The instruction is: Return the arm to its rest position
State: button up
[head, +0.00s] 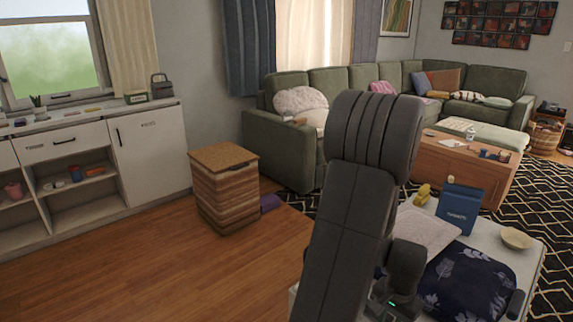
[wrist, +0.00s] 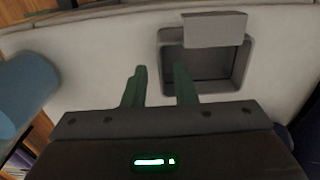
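My arm (head: 355,200) rises in the middle of the head view, folded at a dark grey joint near the top. Its lower end sits low, close to a white table (head: 520,262). My gripper (wrist: 161,78) shows in the wrist view with two green fingers apart and nothing between them. The fingertips are hidden behind my arm in the head view. Beyond the fingers in the wrist view lie a pale surface (wrist: 85,55) and a grey open box-like recess (wrist: 205,65) with a raised flap.
The white table holds a blue box (head: 460,205), a bowl (head: 516,238), a yellow object (head: 422,193) and a dark patterned cloth (head: 465,285). A wicker hamper (head: 225,190) stands left of my arm. A blue rounded object (wrist: 28,90) shows in the wrist view. Open floor lies front left.

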notch_tip(320, 180, down, 4)
jog(key=shift+f+b, duration=0.25)
jog(key=shift+b, duration=0.1)
notch_tip(320, 180, up, 3)
jog(key=shift+f+p, duration=0.1)
jog(key=shift+p, duration=0.3)
jog(key=shift+r, duration=0.75)
